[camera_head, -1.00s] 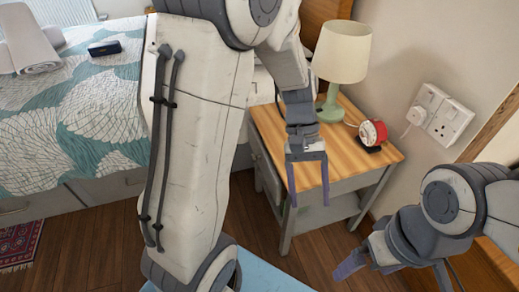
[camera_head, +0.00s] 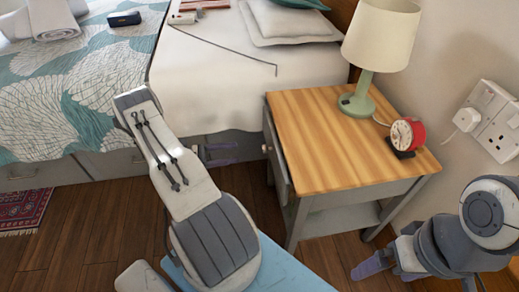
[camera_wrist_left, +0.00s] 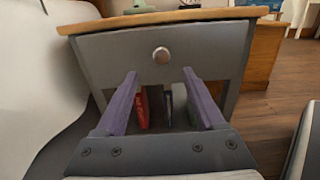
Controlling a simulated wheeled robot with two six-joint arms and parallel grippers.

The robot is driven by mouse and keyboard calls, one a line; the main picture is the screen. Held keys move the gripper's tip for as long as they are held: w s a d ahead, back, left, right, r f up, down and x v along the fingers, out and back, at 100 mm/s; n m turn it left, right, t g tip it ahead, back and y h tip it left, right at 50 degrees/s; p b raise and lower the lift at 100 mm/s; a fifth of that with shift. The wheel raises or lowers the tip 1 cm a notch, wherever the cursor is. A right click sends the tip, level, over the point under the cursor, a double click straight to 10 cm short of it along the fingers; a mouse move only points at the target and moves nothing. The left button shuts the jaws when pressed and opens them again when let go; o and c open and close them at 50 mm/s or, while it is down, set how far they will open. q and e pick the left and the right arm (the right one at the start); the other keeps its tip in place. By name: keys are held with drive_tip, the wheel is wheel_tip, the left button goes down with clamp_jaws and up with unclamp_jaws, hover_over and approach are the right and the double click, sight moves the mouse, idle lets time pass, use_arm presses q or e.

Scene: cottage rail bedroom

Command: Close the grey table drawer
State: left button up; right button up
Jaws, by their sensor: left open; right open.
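The grey bedside table (camera_head: 340,218) has a wooden top, and its drawer front (camera_head: 277,158) faces left towards the bed. The drawer front seems to stand slightly out from the table's edge; how far is hard to tell. Its round knob (camera_head: 264,148) shows on the left. In the left wrist view the drawer front (camera_wrist_left: 110,52) fills the upper middle, with the knob (camera_wrist_left: 161,55) near its centre. My left gripper (camera_head: 222,154) is open and empty, apart from the drawer, fingers pointing at it. My right gripper (camera_head: 372,266) is open and empty at lower right.
A lamp (camera_head: 382,35) and a red alarm clock (camera_head: 407,134) stand on the tabletop. The bed (camera_head: 205,80) lies close to the left gripper. A wall socket (camera_head: 490,132) is at right. In the left wrist view, a red item (camera_wrist_left: 142,108) shows below the drawer.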

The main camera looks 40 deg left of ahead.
use_arm(q)
drive_tip(key=x, duration=0.9)
drive_tip(key=shift+d+b, duration=0.15)
drive_tip(key=shift+b, duration=0.2)
clamp_jaws()
drive_tip(key=shift+w, duration=0.1)
idle(0.8)
